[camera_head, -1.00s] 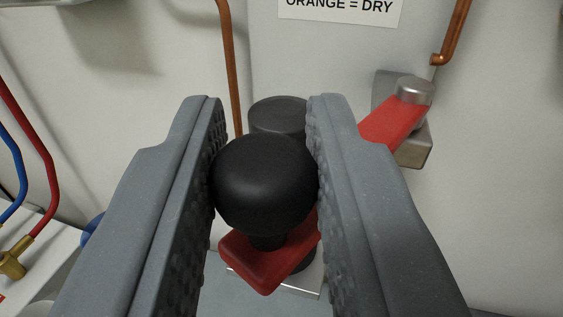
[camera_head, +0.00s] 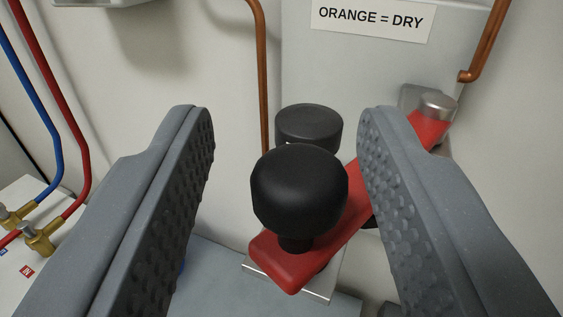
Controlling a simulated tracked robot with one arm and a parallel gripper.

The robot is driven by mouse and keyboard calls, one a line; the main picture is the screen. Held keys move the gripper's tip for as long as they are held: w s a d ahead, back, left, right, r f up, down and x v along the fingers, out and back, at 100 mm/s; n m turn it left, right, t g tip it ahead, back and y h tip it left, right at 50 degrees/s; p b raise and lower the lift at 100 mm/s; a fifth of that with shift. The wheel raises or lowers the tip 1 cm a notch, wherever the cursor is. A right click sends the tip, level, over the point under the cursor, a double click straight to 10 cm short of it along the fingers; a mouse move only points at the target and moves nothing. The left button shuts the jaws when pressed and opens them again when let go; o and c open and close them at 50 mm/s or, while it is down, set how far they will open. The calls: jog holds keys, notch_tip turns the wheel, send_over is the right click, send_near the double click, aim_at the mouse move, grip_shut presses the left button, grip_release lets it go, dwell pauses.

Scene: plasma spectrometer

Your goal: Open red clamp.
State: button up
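The red clamp (camera_head: 345,232) is a red bar running from the lower middle up to the right, where a metal cylinder (camera_head: 437,106) sits at its far end. A round black knob (camera_head: 299,190) stands on the near end of the bar. Behind the knob is a dark grey round cap (camera_head: 309,125). My gripper (camera_head: 284,125) is open, with one textured finger on each side of the knob. The knob is apart from the left finger and looks close to the right one. The right finger hides part of the red bar.
A white panel with a label reading "ORANGE = DRY" (camera_head: 373,18) is behind. Copper pipes (camera_head: 259,80) run down the wall on both sides. Blue and red hoses (camera_head: 62,130) with brass fittings (camera_head: 38,238) are at the left. A metal plate (camera_head: 325,285) lies under the clamp.

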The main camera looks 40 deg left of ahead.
jog(key=shift+w, duration=0.2)
dwell(0.4)
jog(key=shift+d, duration=0.15)
jog(key=v, duration=1.4)
jog(key=shift+s, duration=0.15)
